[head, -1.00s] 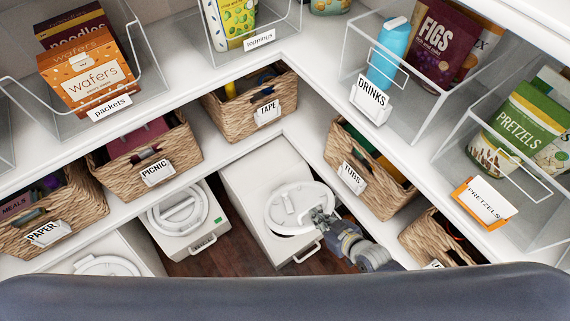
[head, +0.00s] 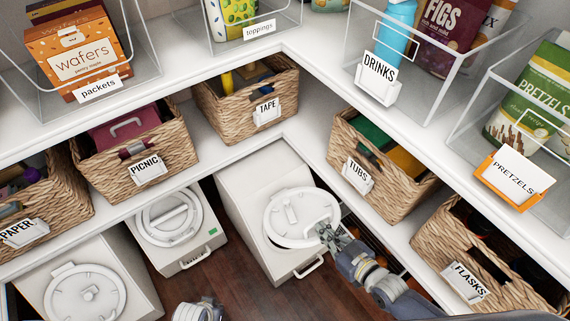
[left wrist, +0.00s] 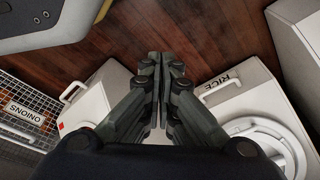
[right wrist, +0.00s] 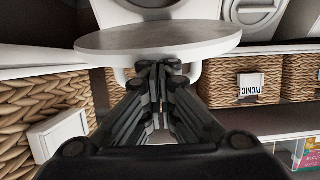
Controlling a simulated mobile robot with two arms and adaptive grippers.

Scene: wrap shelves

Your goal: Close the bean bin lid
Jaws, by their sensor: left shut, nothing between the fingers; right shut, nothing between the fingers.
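A white bin (head: 237,187) stands on the floor under the corner shelf. No bean label is readable. My right gripper (head: 329,233) is shut and empty at the lid's right rim. In the right wrist view, the shut fingertips (right wrist: 158,66) are right by the edge of a pale disc (right wrist: 158,38), apparently this lid; contact is unclear. My left gripper (head: 198,308) shows only partly at the bottom edge. In the left wrist view its fingers (left wrist: 165,60) are shut and empty above the floor.
Two more white lidded bins, one at left (head: 88,290) and one with a green sticker (head: 180,228), stand beside it. Woven baskets, including TUBS (head: 390,185) and FLASKS (head: 450,250), line the shelf. A RICE bin (left wrist: 225,92) and ONIONS basket (left wrist: 28,115) flank my left gripper; dark floor is clear.

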